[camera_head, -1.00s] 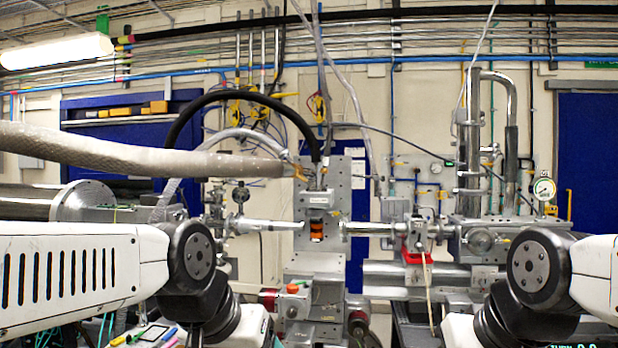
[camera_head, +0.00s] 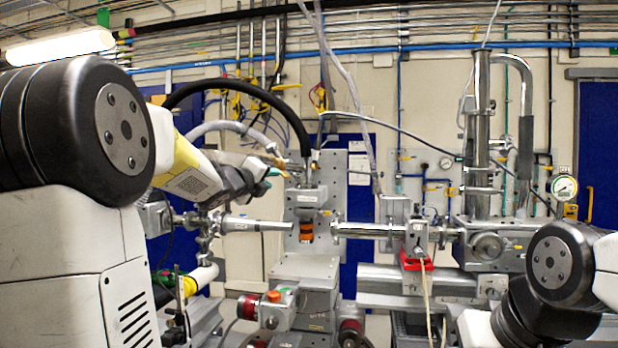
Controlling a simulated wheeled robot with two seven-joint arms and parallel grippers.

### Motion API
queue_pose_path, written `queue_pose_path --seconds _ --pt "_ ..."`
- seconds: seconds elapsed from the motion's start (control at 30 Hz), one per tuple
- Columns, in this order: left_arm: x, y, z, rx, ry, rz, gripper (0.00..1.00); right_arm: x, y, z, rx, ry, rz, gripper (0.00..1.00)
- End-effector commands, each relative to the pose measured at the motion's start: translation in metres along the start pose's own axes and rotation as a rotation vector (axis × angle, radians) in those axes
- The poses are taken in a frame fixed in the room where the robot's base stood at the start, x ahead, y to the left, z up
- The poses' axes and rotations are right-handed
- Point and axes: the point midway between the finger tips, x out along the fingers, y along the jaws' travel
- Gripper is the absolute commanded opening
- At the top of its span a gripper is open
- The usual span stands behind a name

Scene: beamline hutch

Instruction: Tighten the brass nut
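A small brass-coloured fitting (camera_head: 279,162), which looks like the brass nut, is at the end of the pale braided hose, left of the upright grey plate. It is too small to tell how tightly it sits. My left gripper (camera_head: 270,178) is raised and its tips are close to this fitting, just below and left of it. I cannot tell whether they touch it. The gripper is small and partly overlapped by its own dark parts, so its opening is unclear. My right arm shows at the lower right, but its gripper is out of view.
The grey plate (camera_head: 333,185) stands behind the fitting, with an orange part (camera_head: 306,231) in its window. A thick black hose (camera_head: 245,85) arches over my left gripper. Metal beam tubes (camera_head: 365,230) run across below. A red block (camera_head: 415,262) sits to the right.

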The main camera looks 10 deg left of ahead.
Motion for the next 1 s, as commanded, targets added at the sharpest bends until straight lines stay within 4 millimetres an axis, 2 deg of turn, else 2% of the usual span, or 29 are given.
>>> queue_pose_path --seconds 0.17,0.4,0.6,0.97,1.0 --pt "0.015 -0.002 0.001 0.067 0.018 -0.03 0.29 0.0 0.0 0.0 0.0 0.0 0.0 0.36" --pt "0.053 -0.003 -0.001 0.062 0.018 -0.028 0.29 0.0 0.0 0.0 0.0 0.0 0.0 0.36" --pt "0.076 -0.004 -0.001 0.061 0.017 -0.028 0.29 0.0 0.0 0.0 0.0 0.0 0.0 0.36" --pt "0.082 -0.004 -0.001 0.061 0.016 -0.026 0.29 0.0 0.0 0.0 0.0 0.0 0.0 0.36" --pt "0.082 -0.004 -0.001 0.061 0.016 -0.026 0.21 0.0 0.0 0.0 0.0 0.0 0.0 0.36"
